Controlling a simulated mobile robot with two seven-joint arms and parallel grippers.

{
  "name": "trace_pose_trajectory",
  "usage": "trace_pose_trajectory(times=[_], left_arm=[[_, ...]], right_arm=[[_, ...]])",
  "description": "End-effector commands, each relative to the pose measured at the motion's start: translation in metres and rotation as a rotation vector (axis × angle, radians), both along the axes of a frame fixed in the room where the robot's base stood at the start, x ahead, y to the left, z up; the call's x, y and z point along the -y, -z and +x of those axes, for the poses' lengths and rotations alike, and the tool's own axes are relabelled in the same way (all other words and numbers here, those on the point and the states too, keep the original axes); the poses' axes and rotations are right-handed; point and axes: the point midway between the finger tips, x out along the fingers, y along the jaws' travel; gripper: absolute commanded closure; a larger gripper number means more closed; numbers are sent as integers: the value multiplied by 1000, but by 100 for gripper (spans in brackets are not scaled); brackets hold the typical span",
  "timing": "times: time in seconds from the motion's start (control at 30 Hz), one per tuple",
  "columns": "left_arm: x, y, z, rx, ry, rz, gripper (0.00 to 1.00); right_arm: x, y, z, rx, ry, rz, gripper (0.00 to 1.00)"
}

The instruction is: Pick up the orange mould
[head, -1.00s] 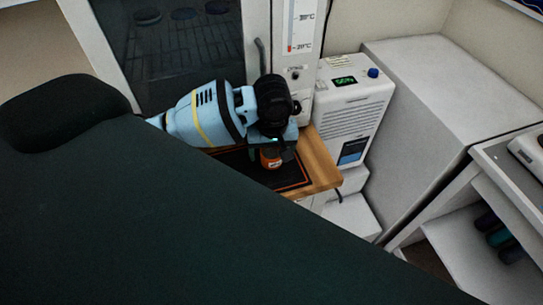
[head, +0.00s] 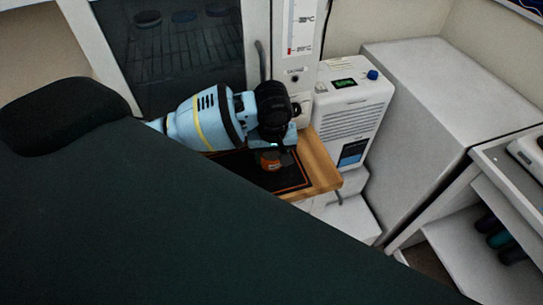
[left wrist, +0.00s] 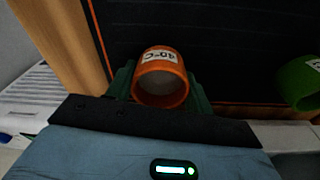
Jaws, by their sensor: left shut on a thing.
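The orange mould (left wrist: 161,62) is a short round cup with a white label, and it shows between the two green fingers of my left gripper (left wrist: 160,88) in the left wrist view. The fingers are shut on its sides. In the head view the mould (head: 270,162) is small and dark under my left gripper (head: 271,153), above or on the black mat (head: 290,183) with the orange border. I cannot tell whether it touches the mat. My right gripper is not in view.
A green mould (left wrist: 302,83) lies at the right edge of the left wrist view. The wooden table (head: 321,164) ends just right of the mat. A white machine (head: 352,105) stands beyond it. A large dark surface fills the head view's lower left.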

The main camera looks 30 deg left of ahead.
Motion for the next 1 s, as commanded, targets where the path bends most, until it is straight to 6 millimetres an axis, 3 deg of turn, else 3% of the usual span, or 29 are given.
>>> trace_pose_trajectory(times=[0.17,0.4,0.8,1.0], left_arm=[[0,-8,1,2,-1,-1,72],[1,-39,1,5,2,-3,72],[53,-46,-86,4,7,1,72],[72,-49,-118,4,5,0,72]], right_arm=[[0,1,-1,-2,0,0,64],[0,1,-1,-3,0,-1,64],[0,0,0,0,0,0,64],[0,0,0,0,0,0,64]])
